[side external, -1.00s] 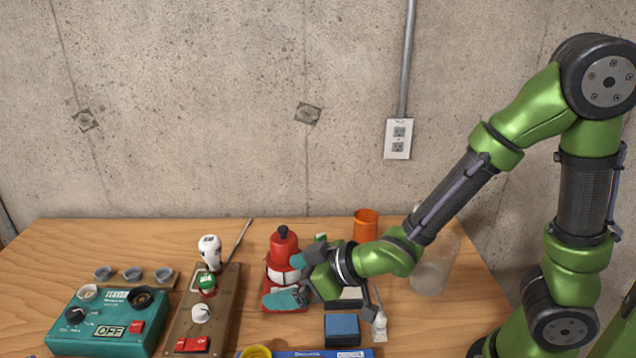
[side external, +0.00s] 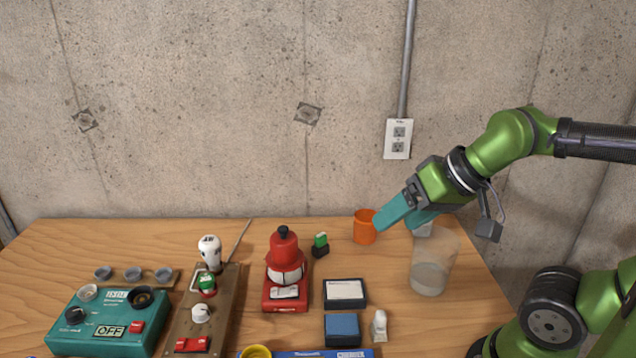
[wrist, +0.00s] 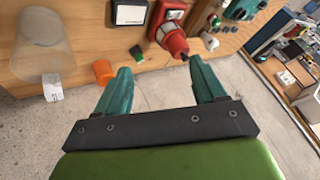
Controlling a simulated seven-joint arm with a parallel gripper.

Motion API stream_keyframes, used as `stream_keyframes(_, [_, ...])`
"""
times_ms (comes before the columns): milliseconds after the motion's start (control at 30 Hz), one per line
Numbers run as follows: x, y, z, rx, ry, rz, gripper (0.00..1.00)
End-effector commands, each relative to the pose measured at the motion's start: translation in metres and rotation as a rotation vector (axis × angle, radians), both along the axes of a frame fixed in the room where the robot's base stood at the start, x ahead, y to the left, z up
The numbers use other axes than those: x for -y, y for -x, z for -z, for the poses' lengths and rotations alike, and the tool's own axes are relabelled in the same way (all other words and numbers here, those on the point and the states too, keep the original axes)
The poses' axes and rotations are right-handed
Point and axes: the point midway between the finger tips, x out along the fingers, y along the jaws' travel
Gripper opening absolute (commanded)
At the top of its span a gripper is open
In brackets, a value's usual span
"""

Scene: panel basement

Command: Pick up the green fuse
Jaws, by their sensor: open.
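The green fuse (side external: 320,240) appears to be the small upright green piece on a dark base, standing on the table between the red device and the orange cup. It also shows in the wrist view (wrist: 135,50), above and between my fingers, well apart from them. My gripper (side external: 396,228) is open and empty, raised to the right of the fuse, in front of the orange cup. In the wrist view my two teal fingers (wrist: 160,65) are spread wide with nothing between them.
The orange cup (side external: 365,228) and a clear container (side external: 433,265) stand to the right. The red device (side external: 284,270) is left of the fuse. A white-topped box (side external: 345,292) and a blue box (side external: 342,329) lie in front. A teal control box (side external: 108,322) sits far left.

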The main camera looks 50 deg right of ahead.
Motion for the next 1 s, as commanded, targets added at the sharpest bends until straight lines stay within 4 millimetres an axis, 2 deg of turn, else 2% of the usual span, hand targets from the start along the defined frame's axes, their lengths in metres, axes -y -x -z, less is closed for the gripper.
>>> stream_keyframes(300, [-0.001,0.000,0.001,-0.002,-0.001,-0.004,0.64])
stream_keyframes(467, [-0.016,-0.004,0.013,-0.064,-0.001,-0.066,0.64])
stream_keyframes(567, [-0.033,-0.023,0.015,-0.119,0.016,-0.140,0.64])
stream_keyframes(767, [-0.082,-0.084,0.016,-0.217,0.096,-0.277,0.64])
stream_keyframes(1000, [-0.159,-0.161,0.036,-0.273,0.245,-0.366,0.64])
